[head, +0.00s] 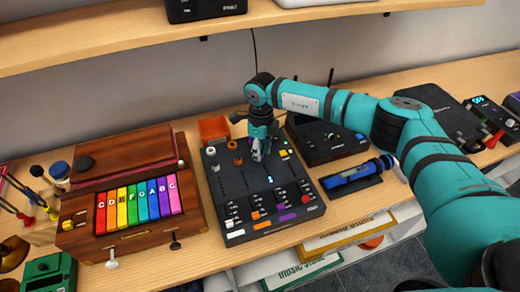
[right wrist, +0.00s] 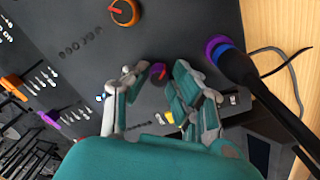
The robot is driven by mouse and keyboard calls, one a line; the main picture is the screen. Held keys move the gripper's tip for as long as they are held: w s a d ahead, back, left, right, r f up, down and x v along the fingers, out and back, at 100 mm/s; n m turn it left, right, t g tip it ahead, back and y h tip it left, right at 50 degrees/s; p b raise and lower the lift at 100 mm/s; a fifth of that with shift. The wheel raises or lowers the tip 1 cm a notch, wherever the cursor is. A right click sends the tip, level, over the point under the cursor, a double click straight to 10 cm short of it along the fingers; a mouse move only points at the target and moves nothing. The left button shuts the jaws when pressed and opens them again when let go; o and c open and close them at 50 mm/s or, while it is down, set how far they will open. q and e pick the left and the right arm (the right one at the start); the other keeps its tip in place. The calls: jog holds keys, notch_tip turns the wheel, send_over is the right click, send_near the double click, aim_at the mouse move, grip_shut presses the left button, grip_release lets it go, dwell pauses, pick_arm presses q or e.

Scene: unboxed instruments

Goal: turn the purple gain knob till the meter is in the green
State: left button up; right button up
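The purple gain knob (right wrist: 157,71), with a red pointer mark, sits on the dark mixer (head: 230,185). My right gripper (right wrist: 158,68) is over the mixer's far right part, its fingers apart on either side of the knob. A small gap seems to show between fingers and knob; I cannot tell whether either touches. In the head view my right gripper (head: 258,152) hides the knob. My left gripper is not in view.
An orange knob (right wrist: 122,10) is beside the purple one. A black stick with a purple-blue ring (right wrist: 222,50) stands close to my right fingers. A wooden box with coloured keys (head: 138,205) is left of the mixer; a blue tool (head: 352,173) lies right.

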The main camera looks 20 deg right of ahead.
grip_shut()
jog(key=shift+m, duration=0.3)
jog(key=m+b, duration=0.2)
jog(key=m, duration=0.1)
jog(key=shift+r+m+b, duration=0.1)
jog(key=shift+m+b, duration=0.75)
jog(key=shift+m, duration=1.65)
